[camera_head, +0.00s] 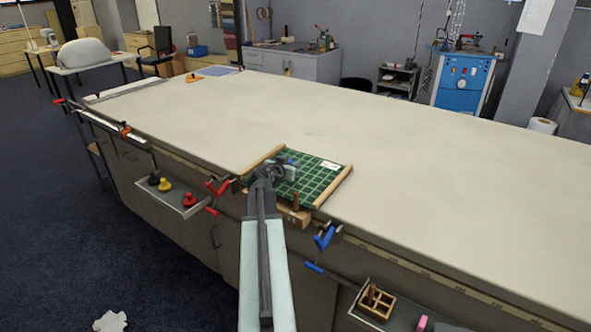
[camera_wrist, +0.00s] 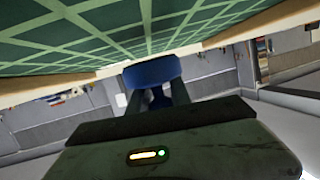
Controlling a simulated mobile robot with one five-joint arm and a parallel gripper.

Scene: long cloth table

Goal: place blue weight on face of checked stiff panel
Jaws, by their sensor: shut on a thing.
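The checked stiff panel (camera_head: 325,182) is green with a pale grid and wooden strips on its sides, and lies at the near edge of the cloth table. It also fills the top of the wrist view (camera_wrist: 90,38). My gripper (camera_head: 285,170) is over the panel's left part in the head view. It is shut on the blue weight (camera_wrist: 152,72), whose rounded blue end shows between the fingers in the wrist view. The weight's lower part is mostly hidden by the fingers. I cannot tell whether the weight touches the panel.
A side tray (camera_head: 185,208) holds red and yellow weights (camera_head: 165,185). Red clamps (camera_head: 218,187) and a blue clamp (camera_head: 326,237) sit on the table's near edge beside the panel. A wooden divided box (camera_head: 376,302) is in a lower tray. The long tabletop (camera_head: 420,160) is mostly clear.

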